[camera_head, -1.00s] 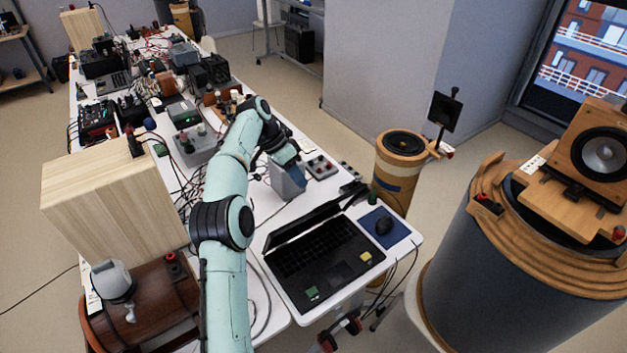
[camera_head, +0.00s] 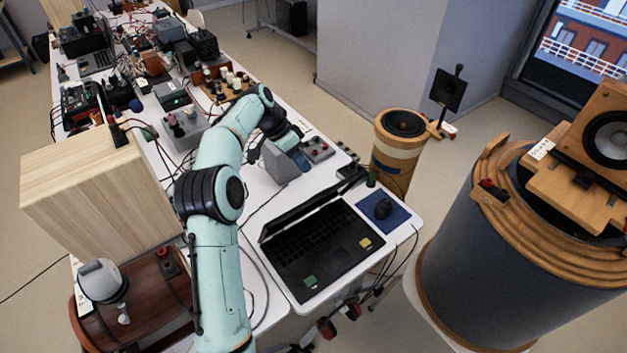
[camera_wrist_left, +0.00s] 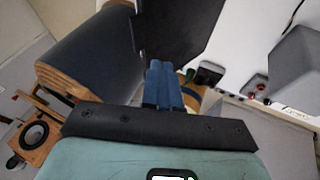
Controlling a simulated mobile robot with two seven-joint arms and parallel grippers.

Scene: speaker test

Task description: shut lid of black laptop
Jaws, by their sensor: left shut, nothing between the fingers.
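The black laptop (camera_head: 318,262) stands open at the near end of the white table, keyboard facing up. Its lid (camera_head: 300,216) is raised and seen almost edge-on. My left gripper (camera_head: 303,160) is behind the lid, on its far side, with blue fingers closed and empty. In the left wrist view the shut blue fingers (camera_wrist_left: 162,84) point toward a dark panel, which looks like the back of the lid (camera_wrist_left: 182,28). I cannot tell whether they touch it. My right gripper is not in view.
A grey box (camera_head: 280,163) stands close to my left gripper. A mouse (camera_head: 383,208) on a blue pad (camera_head: 396,220) lies right of the laptop. A wooden box (camera_head: 95,195) stands left of my arm. Cables and devices crowd the table further back.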

